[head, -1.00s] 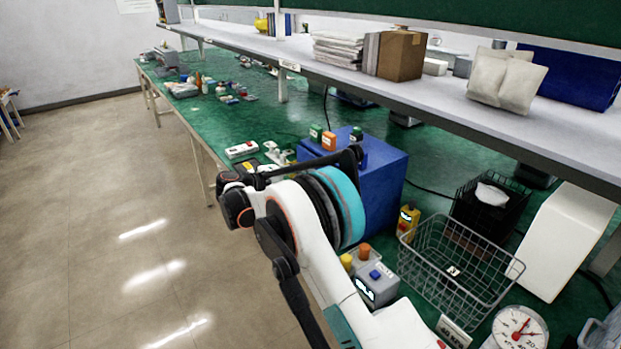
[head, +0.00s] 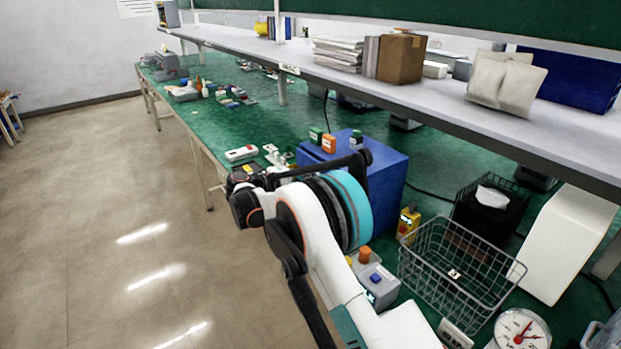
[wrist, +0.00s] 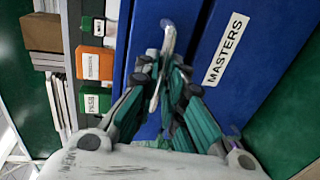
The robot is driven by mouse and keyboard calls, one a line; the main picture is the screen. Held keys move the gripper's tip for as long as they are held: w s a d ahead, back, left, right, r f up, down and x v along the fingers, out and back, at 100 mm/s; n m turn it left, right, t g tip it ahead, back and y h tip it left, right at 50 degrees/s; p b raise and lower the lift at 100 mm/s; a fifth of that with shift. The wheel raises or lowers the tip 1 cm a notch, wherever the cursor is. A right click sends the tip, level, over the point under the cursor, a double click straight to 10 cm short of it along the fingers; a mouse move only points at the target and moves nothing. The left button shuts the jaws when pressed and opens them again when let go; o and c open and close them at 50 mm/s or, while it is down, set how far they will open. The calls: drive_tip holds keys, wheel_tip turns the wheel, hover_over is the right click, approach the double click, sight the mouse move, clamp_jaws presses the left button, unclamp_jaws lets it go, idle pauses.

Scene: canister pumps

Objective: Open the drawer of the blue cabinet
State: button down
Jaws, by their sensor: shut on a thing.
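The blue cabinet (head: 385,185) stands on the green bench in the head view, partly hidden behind my arm. In the wrist view its blue front (wrist: 226,28) fills the middle, with a white label (wrist: 226,50) reading MASTERS. A pale handle (wrist: 168,38) stands out from the blue panel left of the label. My gripper (wrist: 162,72) is shut on this handle, its fingers closed around it. In the head view my arm hides the gripper and the handle. I cannot tell from these views whether the drawer stands out from the cabinet.
Small green and orange boxes (head: 329,143) sit on the cabinet. A wire basket (head: 460,275), a dial scale (head: 521,329) and a grey button box (head: 377,287) stand to the right and front. A shelf (head: 440,98) overhangs the bench. The floor (head: 90,230) at left is clear.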

drive_tip(key=f+v, duration=0.2)
drive_tip(key=v, duration=1)
drive_tip(key=shift+s+a+f, duration=0.2)
drive_tip(key=shift+s+a, duration=0.05)
drive_tip(key=shift+a, duration=0.15)
drive_tip(key=c, duration=1.7)
unclamp_jaws()
drive_tip(key=v, duration=1.2)
